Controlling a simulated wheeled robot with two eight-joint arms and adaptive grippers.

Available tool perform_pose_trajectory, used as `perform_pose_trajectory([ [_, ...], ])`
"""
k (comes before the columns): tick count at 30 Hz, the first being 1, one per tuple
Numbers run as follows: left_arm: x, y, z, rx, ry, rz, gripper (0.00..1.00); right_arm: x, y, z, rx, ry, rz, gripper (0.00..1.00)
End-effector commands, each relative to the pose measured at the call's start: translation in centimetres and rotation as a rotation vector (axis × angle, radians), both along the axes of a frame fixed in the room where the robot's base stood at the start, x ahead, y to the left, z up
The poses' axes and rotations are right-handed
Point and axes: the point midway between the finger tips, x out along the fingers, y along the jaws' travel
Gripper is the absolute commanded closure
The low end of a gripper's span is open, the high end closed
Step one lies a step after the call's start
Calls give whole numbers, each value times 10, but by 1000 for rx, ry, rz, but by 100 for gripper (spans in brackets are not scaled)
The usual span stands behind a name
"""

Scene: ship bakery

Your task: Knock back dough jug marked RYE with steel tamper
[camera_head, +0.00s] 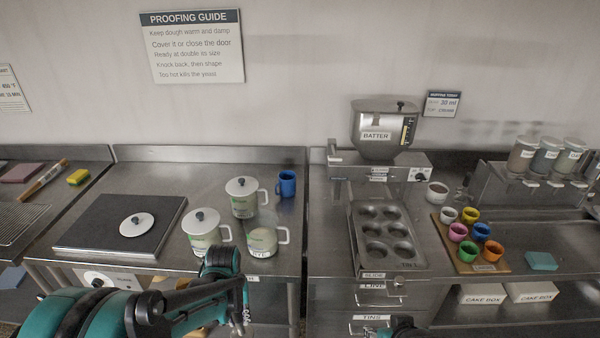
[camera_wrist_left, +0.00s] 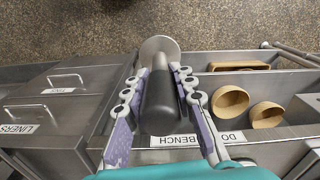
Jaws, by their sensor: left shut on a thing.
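My left gripper (camera_head: 240,314) points down in front of the bench's front edge. In the left wrist view, my left gripper (camera_wrist_left: 160,75) is shut on the steel tamper (camera_wrist_left: 158,104), a dark handle with a round steel disc beyond the fingertips. Three white jugs with greenish labels stand on the left bench. The rear jug (camera_head: 243,205) and the left jug (camera_head: 200,240) have lids. The right jug (camera_head: 261,243) stands without a lid. A lid (camera_head: 137,224) with a dark knob lies on the dark plate. I cannot read RYE on any jug. The right gripper cannot be made out.
A blue mug (camera_head: 287,184) stands behind the jugs. The dark plate (camera_head: 95,225) fills the bench's left. A muffin tin (camera_head: 366,260) and the batter dispenser (camera_head: 378,130) are right. An open drawer (camera_wrist_left: 225,135) below holds round wooden-looking bowls (camera_wrist_left: 229,101).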

Motion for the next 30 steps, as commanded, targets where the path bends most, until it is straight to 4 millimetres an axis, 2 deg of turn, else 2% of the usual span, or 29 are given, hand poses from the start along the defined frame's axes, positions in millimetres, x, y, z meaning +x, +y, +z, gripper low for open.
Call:
perform_pose_trajectory([
  [1,1,2,-20,0,0,-26,100,0,0,-19,0,0,0,60],
  [7,1,7,-42,0,0,-109,100,0,0,-40,0,0,0,60],
  [30,2,8,-44,0,0,-127,100,0,0,-41,0,0,0,60],
])
